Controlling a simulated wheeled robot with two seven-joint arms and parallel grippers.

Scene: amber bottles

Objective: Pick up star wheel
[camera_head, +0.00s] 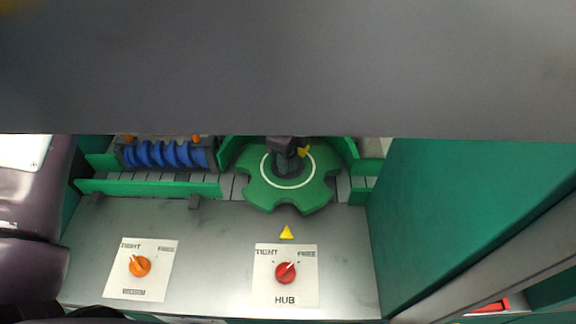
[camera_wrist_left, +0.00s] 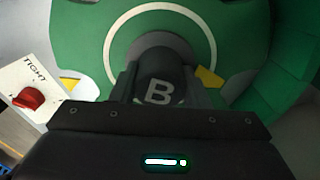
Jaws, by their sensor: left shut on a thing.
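The star wheel (camera_head: 258,191) is a green notched disc with a white ring, lying flat in the machine at the middle of the head view. It fills the upper part of the left wrist view (camera_wrist_left: 88,40). A dark hub knob marked B (camera_wrist_left: 158,92) rises from its centre, with a yellow pointer (camera_wrist_left: 208,78) beside it. My left gripper (camera_wrist_left: 158,84) is shut on this knob, one finger on each side. In the head view the gripper (camera_head: 286,150) is partly hidden by the dark overhead panel. My right gripper is not in view.
A blue screw (camera_head: 165,154) and green guide rails (camera_head: 148,188) lie left of the wheel. A red HUB knob (camera_head: 286,273) and an orange knob (camera_head: 140,266) sit on the front plate. A green wall (camera_head: 450,210) bounds the right side.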

